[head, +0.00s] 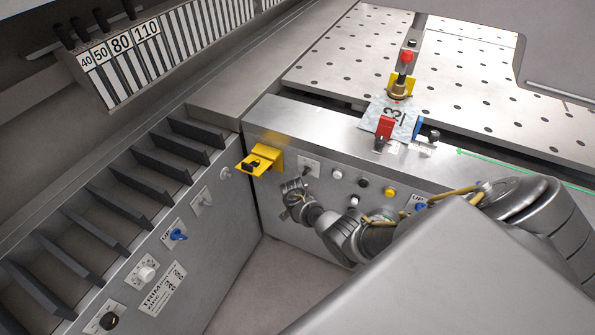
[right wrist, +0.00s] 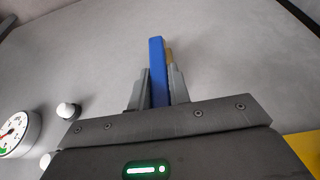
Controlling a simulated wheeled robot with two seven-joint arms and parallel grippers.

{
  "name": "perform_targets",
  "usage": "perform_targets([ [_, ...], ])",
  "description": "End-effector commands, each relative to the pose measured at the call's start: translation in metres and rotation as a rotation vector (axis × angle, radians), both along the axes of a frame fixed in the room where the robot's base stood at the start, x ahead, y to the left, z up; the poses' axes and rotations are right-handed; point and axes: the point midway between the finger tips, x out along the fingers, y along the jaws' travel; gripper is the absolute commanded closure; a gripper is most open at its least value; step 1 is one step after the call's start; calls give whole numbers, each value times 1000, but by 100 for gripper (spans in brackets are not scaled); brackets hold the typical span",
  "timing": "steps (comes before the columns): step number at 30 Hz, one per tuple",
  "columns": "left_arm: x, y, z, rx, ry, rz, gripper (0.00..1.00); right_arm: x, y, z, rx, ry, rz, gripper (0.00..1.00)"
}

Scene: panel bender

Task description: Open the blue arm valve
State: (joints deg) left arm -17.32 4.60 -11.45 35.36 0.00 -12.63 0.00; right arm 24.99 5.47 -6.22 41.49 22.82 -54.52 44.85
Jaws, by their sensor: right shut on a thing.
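The blue valve arm (right wrist: 157,52) shows in the right wrist view as a narrow upright bar, with a tan or brass-coloured part (right wrist: 169,57) beside it. My right gripper (right wrist: 160,80) is shut on this blue arm, one finger on each side. In the head view my right gripper (head: 292,189) is close to the grey front panel, below the yellow bracket; the held blue arm cannot be made out there. The valve's body is hidden. My left gripper is not in view.
A yellow bracket (head: 263,159) juts from the panel beside my gripper. White (head: 337,173), black and yellow (head: 390,191) buttons lie to its right. A gauge (right wrist: 14,134) and white knob (right wrist: 68,110) are left in the wrist view. Another blue knob (head: 179,235) is on the left panel.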

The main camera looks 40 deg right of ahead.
Motion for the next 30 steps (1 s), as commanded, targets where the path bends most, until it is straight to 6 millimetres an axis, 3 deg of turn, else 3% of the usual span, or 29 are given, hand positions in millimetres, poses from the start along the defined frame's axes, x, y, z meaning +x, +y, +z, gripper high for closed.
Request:
perform_targets([
  [11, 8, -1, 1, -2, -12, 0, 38, -2, 1, -1, 0, 10, 3, 100],
  [12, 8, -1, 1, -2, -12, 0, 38, -1, 1, -1, 0, 10, 3, 76],
  [16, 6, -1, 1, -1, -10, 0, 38, -1, 1, -1, -1, 8, 2, 60],
  [25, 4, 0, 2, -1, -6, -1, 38, -1, 0, 2, -1, 5, 1, 60],
  [30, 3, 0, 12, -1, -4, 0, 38, -3, 7, 20, -1, 3, 2, 60],
])
